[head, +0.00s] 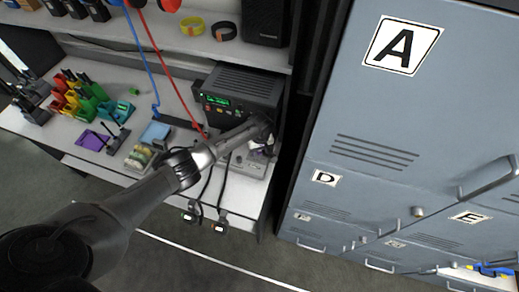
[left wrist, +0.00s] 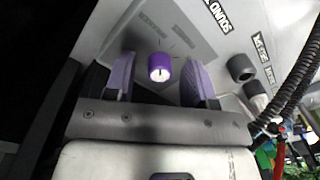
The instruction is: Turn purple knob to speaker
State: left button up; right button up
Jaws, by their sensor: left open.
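The purple knob (left wrist: 160,68) with a white face and a dark pointer mark shows in the left wrist view, on a light grey panel (left wrist: 205,32) with dark printed labels. My left gripper (left wrist: 160,78) is open, with its two purple-padded fingers on either side of the knob. I see a gap between the knob and each finger. The small words beside the knob are too blurred to read. In the head view my left gripper (head: 264,138) is at the grey control box (head: 250,163) on the desk, and my arm hides most of the knob. My right gripper is not in view.
A black radio (head: 240,92) with a green display stands right behind the box. Grey lockers (head: 350,190) rise to the right.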

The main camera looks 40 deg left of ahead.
pick_arm(q)
jog(key=shift+r, duration=0.1)
jog(key=shift+r, duration=0.4)
notch_tip(320, 180, up, 13)
jog(key=p, duration=0.1)
jog(key=shift+w, duration=0.2)
jog(key=shift+d+f, duration=0.1)
dwell(0.4)
